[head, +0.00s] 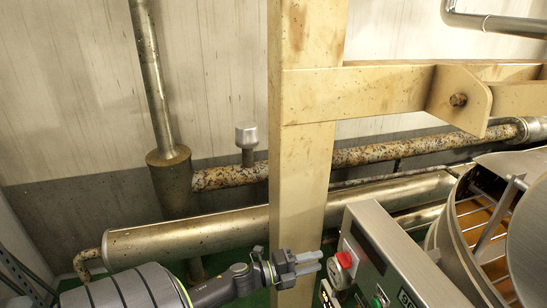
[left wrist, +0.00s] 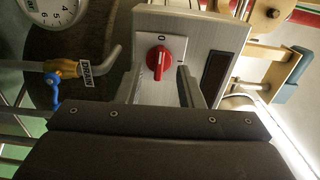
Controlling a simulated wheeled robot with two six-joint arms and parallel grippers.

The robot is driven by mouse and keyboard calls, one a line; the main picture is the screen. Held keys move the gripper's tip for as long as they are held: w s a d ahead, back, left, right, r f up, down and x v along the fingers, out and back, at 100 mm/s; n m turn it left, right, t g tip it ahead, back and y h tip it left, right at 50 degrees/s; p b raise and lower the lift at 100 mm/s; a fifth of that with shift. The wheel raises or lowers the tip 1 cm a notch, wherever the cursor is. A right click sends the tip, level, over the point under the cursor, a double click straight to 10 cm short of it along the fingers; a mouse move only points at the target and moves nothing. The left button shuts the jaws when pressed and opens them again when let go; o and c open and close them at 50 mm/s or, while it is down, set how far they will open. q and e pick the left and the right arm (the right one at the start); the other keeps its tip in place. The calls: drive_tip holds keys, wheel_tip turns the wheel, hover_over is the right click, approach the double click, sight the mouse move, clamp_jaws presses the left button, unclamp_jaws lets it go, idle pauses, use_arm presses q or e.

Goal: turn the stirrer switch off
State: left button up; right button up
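The red rotary switch (head: 345,259) sits on the side of a grey metal control box (head: 385,250) in the head view. In the left wrist view the red knob (left wrist: 159,63) is on a white plate, its grip upright in the picture, with a "0" mark above it. My left gripper (head: 320,262) points at the knob from the left, close to it. In the left wrist view its fingers (left wrist: 160,76) are spread, one on each side of the knob, with visible gaps. I cannot tell whether they touch it. My right gripper is not in view.
A large metal kettle (head: 463,235) stands right of the box. A beige post (head: 300,170) rises behind my left gripper, with pipes (head: 190,232) behind. A drain valve with a blue handle (left wrist: 54,88) and a dial (left wrist: 55,12) show left in the wrist view.

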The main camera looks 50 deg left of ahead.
use_arm(q)
drive_tip(key=b+v, duration=0.1)
drive_tip(key=v, duration=1)
idle(0.3)
